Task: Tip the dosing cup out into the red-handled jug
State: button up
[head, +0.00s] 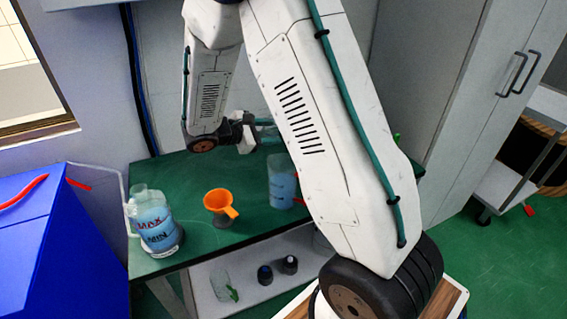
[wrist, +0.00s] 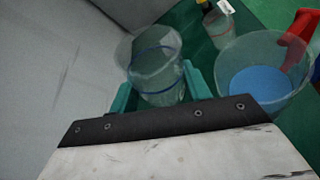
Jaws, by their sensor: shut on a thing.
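My gripper (wrist: 157,82) is shut on the dosing cup (wrist: 158,62), a clear cup with blue rings, held between its teal fingers. In the head view my gripper (head: 268,134) is above the back of the green table; the cup is hard to make out there. Its tilt and contents are unclear. The red-handled jug (head: 281,182) stands on the table, below and slightly right of my gripper, partly hidden by my arm. In the wrist view this jug (wrist: 246,62) is clear, holds blue liquid and is right of the cup, apart from it.
An orange funnel (head: 219,203) and a MAX/MIN-marked container (head: 155,224) of blue liquid stand left on the table. The wrist view shows a clear vessel with a red line (wrist: 220,30) behind. A low shelf (head: 250,295) holds small vessels. A wall is close at left in the wrist view.

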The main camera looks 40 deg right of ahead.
jog(key=shift+w+d+f+n+g+y, duration=0.2)
jog(key=shift+w+f+n+g, duration=0.2)
jog(key=shift+f+n, duration=0.3)
jog(key=shift+w+d+f+n+g+y, duration=0.1)
jog(key=shift+w+f+n+g+y, duration=0.1)
jog(key=shift+w+f+n+g, duration=0.45)
jog(key=shift+w+d+f+n+g+y, duration=0.1)
jog(key=shift+w+f+n+y, duration=0.25)
jog(key=shift+f, duration=0.6)
jog(key=shift+r, duration=0.1)
jog(key=shift+h, duration=0.25)
jog(key=shift+r, duration=2.45)
